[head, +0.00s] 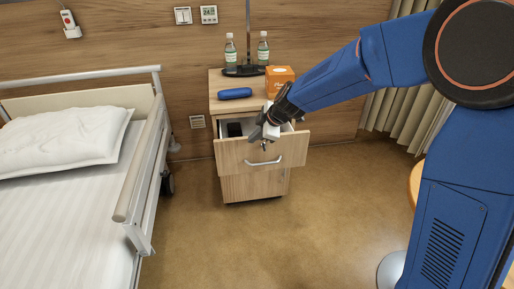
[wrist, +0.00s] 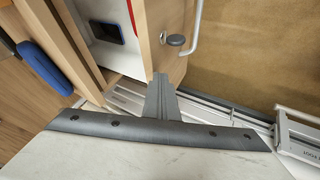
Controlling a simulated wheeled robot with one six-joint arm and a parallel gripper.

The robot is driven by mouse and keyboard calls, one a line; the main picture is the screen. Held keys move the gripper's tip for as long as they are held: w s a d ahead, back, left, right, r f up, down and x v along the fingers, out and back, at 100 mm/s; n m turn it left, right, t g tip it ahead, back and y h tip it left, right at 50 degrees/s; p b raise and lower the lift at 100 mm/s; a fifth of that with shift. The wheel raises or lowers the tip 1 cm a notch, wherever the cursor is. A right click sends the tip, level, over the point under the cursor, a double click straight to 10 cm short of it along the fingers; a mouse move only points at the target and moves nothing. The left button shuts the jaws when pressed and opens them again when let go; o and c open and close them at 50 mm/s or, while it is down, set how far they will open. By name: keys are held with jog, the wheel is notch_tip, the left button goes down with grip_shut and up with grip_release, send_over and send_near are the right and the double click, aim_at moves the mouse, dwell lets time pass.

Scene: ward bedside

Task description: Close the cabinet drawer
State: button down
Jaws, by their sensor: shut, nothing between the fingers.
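The wooden bedside cabinet (head: 255,188) stands against the wall. Its top drawer (head: 288,152) is pulled out, with a silver bar handle (head: 264,162) on the front. The handle (wrist: 196,24) and drawer front (wrist: 160,35) also show in the wrist view. A dark object (head: 235,129) lies in the drawer; it also shows in the wrist view (wrist: 107,33). My gripper (head: 258,138) is shut and empty at the top edge of the drawer front. In the wrist view its fingers (wrist: 160,82) overlap the end of the drawer front; I cannot tell whether they touch.
A blue case (head: 235,93), an orange box (head: 280,78) and two bottles (head: 230,50) stand on the cabinet top. The bed (head: 60,215) with its side rail (head: 140,175) is at the left. The floor (head: 250,245) in front of the cabinet is clear.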

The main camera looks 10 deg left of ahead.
jog(key=w+a, duration=0.3)
jog(key=w, duration=0.9)
jog(key=shift+w+a, duration=0.35)
